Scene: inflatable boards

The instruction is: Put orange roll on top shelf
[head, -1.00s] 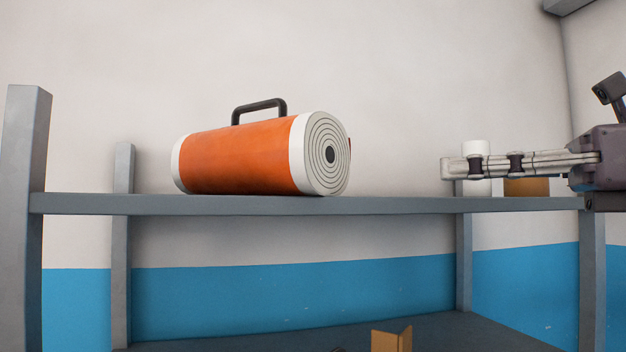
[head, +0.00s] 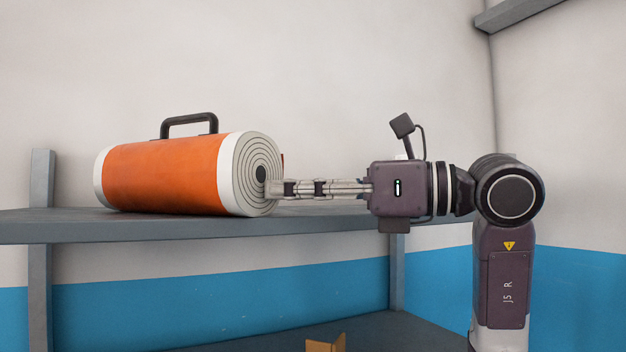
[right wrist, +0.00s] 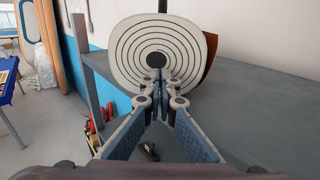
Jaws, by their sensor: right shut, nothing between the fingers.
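The orange roll (head: 165,178) lies on its side on the grey top shelf (head: 150,228), with its black handle (head: 190,121) on top. Its white spiral end faces right. My right gripper (head: 275,188) is shut and empty, its fingertips at or very near that spiral end; I cannot tell whether they touch. In the right wrist view the closed fingertips (right wrist: 158,80) show in front of the roll's spiral end (right wrist: 150,45), just below its dark centre. My left gripper is not in view.
A lower shelf (head: 385,335) holds a brown cardboard piece (head: 326,345). The top shelf right of the roll looks largely free in the right wrist view. A blue table (right wrist: 8,80) stands at far left there, and a grey post (right wrist: 82,55) rises beside the shelf.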

